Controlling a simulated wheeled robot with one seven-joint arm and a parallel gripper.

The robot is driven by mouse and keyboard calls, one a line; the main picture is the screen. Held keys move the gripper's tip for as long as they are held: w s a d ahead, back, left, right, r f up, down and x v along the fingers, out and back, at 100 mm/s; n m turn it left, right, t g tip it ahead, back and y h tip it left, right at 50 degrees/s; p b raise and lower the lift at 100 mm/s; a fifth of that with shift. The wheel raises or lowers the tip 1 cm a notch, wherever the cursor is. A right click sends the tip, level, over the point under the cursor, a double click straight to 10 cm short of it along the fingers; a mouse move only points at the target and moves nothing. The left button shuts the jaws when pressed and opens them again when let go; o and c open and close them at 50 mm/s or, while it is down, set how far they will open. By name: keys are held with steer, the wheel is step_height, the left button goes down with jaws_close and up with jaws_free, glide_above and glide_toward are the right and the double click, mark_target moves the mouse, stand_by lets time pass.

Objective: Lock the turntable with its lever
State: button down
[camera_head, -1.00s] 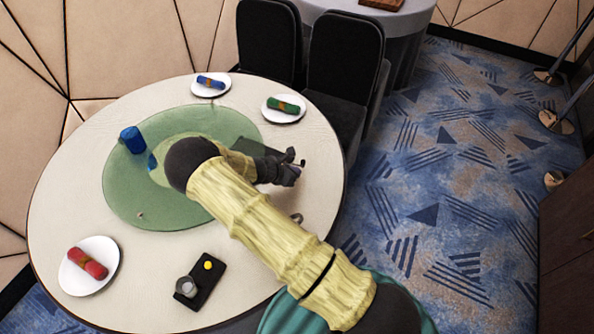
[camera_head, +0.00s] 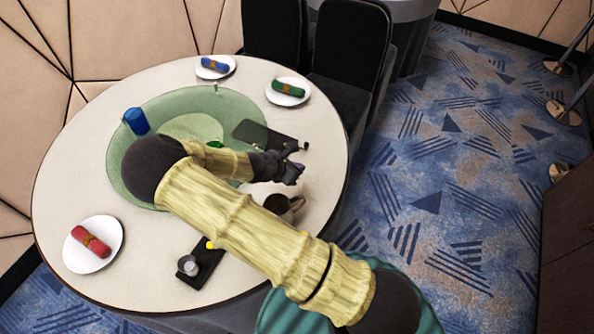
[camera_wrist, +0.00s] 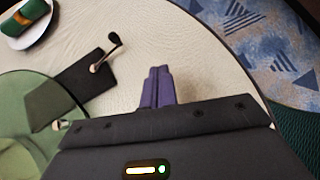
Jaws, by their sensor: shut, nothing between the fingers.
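The turntable (camera_head: 160,110) is a green translucent disc on the round cream table; it shows at the lower left of the wrist view (camera_wrist: 22,95). A dark plate (camera_head: 262,133) lies by its right edge, partly under the glass in the wrist view (camera_wrist: 75,88). The lever (camera_wrist: 106,52), a thin metal arm with a black knob, rises from this plate. Its knob (camera_head: 305,145) shows just beyond my gripper in the head view. My gripper (camera_head: 298,163) is shut and empty over the table's right part. In the wrist view its purple fingertips (camera_wrist: 158,72) are right of the lever, apart from it.
A dark jug (camera_head: 287,205) stands close to my forearm. A blue cup (camera_head: 136,121) is at the turntable's left edge. Plates with rolled napkins (camera_head: 93,246) sit around the table. A black tray (camera_head: 205,262) lies in front. Chairs (camera_head: 350,45) stand behind.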

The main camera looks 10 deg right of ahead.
steer(key=s+r, duration=0.2)
steer(key=shift+s+a+r, duration=0.3)
steer(key=shift+s, duration=0.1)
steer(key=s+d+r+m+g+y, duration=0.1)
steer(key=s+r+m+y, duration=0.3)
steer(key=s+r+m, duration=0.3)
steer(key=s+d+r+m+g+y+p, duration=0.1)
steer(key=s+r+m+y, duration=0.3)
steer(key=s+r+m, duration=0.4)
step_height(320, 180, up, 4)
steer(key=d+m, duration=0.1)
steer(key=m, duration=0.8)
